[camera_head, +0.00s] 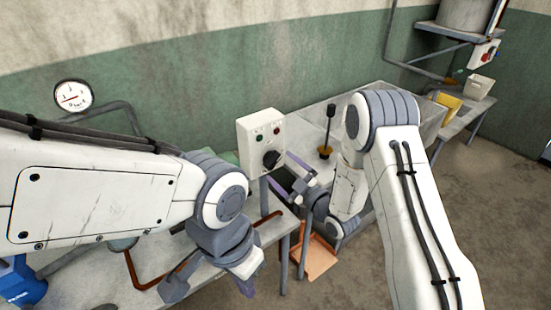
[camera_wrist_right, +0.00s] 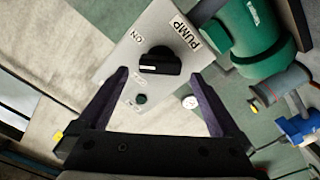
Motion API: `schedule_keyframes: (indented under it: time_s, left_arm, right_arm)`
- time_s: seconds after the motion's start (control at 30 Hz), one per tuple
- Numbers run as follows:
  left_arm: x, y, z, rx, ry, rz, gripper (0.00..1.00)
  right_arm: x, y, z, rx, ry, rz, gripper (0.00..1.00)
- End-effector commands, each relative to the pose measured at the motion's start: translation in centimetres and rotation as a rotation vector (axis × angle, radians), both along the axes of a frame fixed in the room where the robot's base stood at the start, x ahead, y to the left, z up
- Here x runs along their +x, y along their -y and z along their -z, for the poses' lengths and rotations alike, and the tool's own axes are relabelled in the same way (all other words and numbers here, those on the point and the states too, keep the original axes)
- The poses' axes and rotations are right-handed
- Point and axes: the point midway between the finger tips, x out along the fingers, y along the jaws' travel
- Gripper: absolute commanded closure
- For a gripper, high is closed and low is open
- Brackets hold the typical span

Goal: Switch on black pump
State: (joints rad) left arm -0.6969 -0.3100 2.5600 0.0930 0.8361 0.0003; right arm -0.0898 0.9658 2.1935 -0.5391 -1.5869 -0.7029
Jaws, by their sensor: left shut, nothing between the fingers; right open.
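The white control box (camera_head: 252,142) hangs near the wall. My right gripper (camera_head: 284,175) is open in front of the box. In its wrist view the two dark fingers (camera_wrist_right: 161,80) stand on either side of the knob's lower part; contact cannot be told. My left gripper (camera_head: 246,284) is shut and empty, low over the table.
A green motor-like unit (camera_wrist_right: 262,40) and a blue part (camera_wrist_right: 298,128) are beside the box. A dial gauge (camera_head: 73,96) is at left. A metal basin (camera_head: 315,106) with a dark-handled tool (camera_head: 327,140) stands behind my right arm. Open floor lies at right.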

Motion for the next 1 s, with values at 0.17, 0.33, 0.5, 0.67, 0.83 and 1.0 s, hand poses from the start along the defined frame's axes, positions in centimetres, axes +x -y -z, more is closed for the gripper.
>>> schedule_keyframes:
  time_s: [0.17, 0.33, 0.5, 0.67, 0.83, 1.0]
  left_arm:
    - [0.0, 0.0, -1.2, 0.0, 0.0, -0.001, 1.0]
    - [0.0, 0.0, -1.5, 0.0, 0.0, -0.001, 1.0]
    - [0.0, 0.0, -1.5, 0.0, 0.0, -0.001, 1.0]
    - [0.0, 0.0, -1.4, 0.0, 0.0, -0.001, 1.0]
    - [0.0, 0.0, -1.4, 0.0, 0.0, -0.001, 1.0]
    - [0.0, 0.0, -1.3, 0.0, 0.0, -0.001, 1.0]
  right_arm:
    - [2.1, -1.6, -0.2, 0.001, 0.001, -0.002, 0.0]
    - [3.1, -2.3, -0.1, 0.001, -0.001, 0.0, 0.0]
    - [3.2, -2.3, 0.0, 0.001, -0.002, 0.001, 0.0]
    - [3.2, -2.3, 0.0, 0.001, -0.002, 0.001, 0.19]
    - [3.2, -2.3, 0.0, 0.001, -0.002, 0.001, 0.81]
    - [3.2, -2.3, 0.1, 0.008, -0.007, 0.001, 0.81]
